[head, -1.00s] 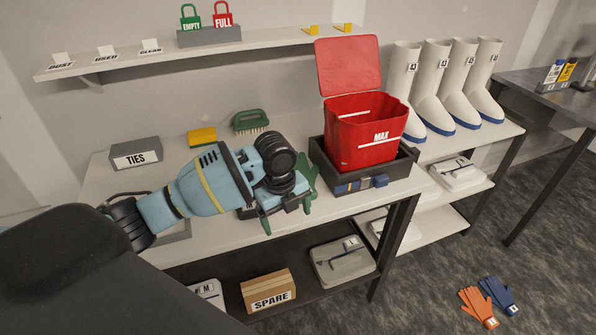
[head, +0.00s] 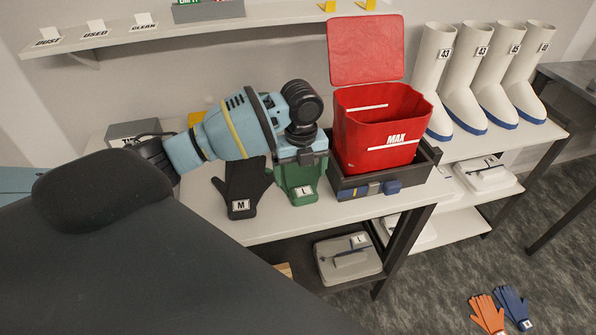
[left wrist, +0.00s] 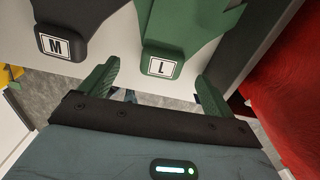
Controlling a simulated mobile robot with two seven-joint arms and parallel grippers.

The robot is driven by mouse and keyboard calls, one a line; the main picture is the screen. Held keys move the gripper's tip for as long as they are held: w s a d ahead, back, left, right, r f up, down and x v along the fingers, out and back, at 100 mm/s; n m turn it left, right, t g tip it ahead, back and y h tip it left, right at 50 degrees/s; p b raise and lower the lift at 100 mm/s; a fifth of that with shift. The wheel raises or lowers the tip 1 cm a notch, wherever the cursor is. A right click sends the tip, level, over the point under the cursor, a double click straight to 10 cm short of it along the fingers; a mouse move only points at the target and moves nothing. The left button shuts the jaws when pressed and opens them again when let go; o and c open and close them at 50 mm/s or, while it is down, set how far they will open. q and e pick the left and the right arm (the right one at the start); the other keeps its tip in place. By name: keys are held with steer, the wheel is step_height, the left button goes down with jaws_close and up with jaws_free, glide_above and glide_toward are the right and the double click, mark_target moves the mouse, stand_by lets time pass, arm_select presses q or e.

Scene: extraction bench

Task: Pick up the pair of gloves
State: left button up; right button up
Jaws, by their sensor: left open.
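A pair of dark green gloves (head: 303,194) labelled L lies on the white bench, left of the red bin. It also shows in the left wrist view (left wrist: 185,32), with its labelled cuff toward my gripper. Dark gloves (head: 243,183) labelled M lie just left of it and also show in the left wrist view (left wrist: 75,22). My left gripper (left wrist: 155,85) is open and empty, its green fingers spread to either side of the L cuff. In the head view my left gripper (head: 301,158) hides part of the green gloves; whether the fingers touch them is unclear.
A red lidded bin (head: 378,130) marked MAX stands in a dark tray (head: 421,176) close to the right. White boots (head: 462,95) stand farther right. An orange glove (head: 487,314) and a blue glove (head: 513,306) lie on the floor. A grey box (head: 134,131) is behind my arm.

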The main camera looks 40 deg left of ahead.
mark_target(302, 187)
arm_select(q)
steer(key=shift+w+f, duration=0.15)
steer(key=shift+f, duration=0.2)
steer(key=shift+w+d+f, duration=0.1)
steer(key=shift+w+f, duration=0.05)
steer(key=shift+f, duration=2.35)
steer(key=c, duration=1.1)
